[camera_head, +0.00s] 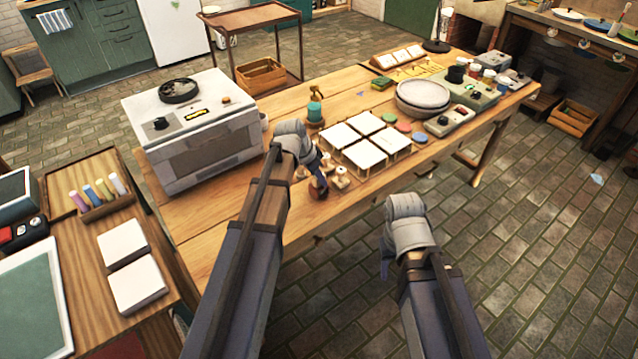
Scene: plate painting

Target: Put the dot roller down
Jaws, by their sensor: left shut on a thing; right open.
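My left gripper (319,172) is over the front of the wooden table, left of and close to the white square tiles. It is shut on a small tool with a dark reddish end (319,192), which I take to be the dot roller; the gripper and wrist hide much of it. The tool is low over the table's front edge; I cannot tell whether it touches the top. Small pale spool-like pieces (340,177) stand just right of it. My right gripper (386,262) is open and empty, in front of the table over the brick floor; its fingers are mostly hidden.
On the wooden table (200,212), several white tiles (366,138) lie right of my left gripper. A green bottle (315,110) stands behind it, and a white oven (195,135) at left. Plates (423,95), colored discs and paint jars fill the right end.

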